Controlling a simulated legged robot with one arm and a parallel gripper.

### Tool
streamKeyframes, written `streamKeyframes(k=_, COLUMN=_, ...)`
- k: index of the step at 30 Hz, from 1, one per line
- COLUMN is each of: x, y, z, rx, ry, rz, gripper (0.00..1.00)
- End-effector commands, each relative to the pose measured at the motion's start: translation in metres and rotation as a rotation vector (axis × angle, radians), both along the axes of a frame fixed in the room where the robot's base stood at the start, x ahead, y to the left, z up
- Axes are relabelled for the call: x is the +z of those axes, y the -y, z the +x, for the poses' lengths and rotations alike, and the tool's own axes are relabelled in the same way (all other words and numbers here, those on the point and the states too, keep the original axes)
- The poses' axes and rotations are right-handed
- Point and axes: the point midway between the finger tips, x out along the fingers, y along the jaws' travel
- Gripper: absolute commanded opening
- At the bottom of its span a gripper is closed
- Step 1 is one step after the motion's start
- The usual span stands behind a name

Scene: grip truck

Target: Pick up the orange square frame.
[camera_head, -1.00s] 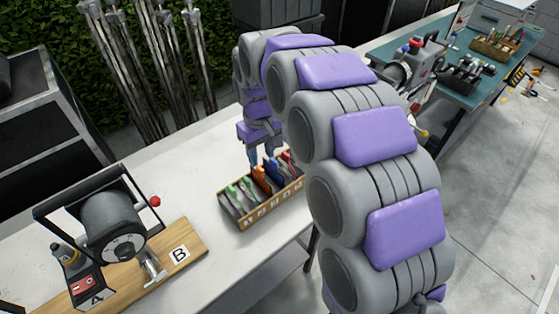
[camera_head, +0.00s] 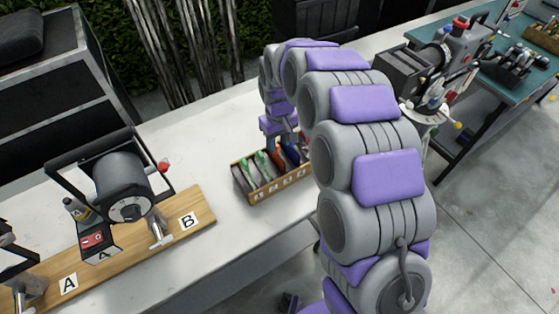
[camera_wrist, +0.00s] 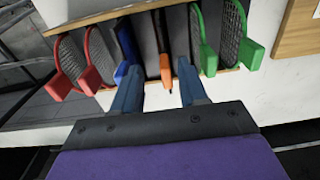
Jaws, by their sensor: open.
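The orange square frame (camera_wrist: 166,68) stands in a wooden rack in the wrist view, between the two blue fingers of my gripper (camera_wrist: 160,88). My gripper is open, with one finger on each side of the orange piece, and I cannot tell whether either touches it. In the head view the orange frame (camera_head: 279,154) shows as a small patch in the rack, partly hidden by my arm. A blue frame (camera_wrist: 122,66) is just left of it in the wrist view, close to my left finger.
The wooden rack (camera_head: 262,198) stands on the white table (camera_head: 225,140). Red frames (camera_wrist: 90,75) and green frames (camera_wrist: 209,62) flank the orange one. A machine (camera_head: 122,185) stands on a wooden board (camera_head: 180,240) at left.

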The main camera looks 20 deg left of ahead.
Motion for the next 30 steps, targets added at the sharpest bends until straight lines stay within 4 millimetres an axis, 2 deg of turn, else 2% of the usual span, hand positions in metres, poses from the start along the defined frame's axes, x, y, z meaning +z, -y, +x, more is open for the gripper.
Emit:
streamKeyframes(k=1, x=-0.009, y=-0.003, z=0.0, rx=0.002, ry=0.0, rz=-0.004, gripper=0.43)
streamKeyframes(k=6, x=-0.019, y=-0.005, z=0.0, rx=0.003, ry=0.0, rz=-0.006, gripper=0.43)
streamKeyframes(k=16, x=-0.059, y=0.007, z=0.0, rx=0.001, ry=-0.002, rz=0.001, gripper=0.43)
streamKeyframes(k=24, x=-0.065, y=0.002, z=0.0, rx=0.001, ry=0.0, rz=-0.004, gripper=0.43)
streamKeyframes(k=30, x=-0.065, y=0.0, z=0.0, rx=0.002, ry=0.0, rz=-0.006, gripper=0.24)
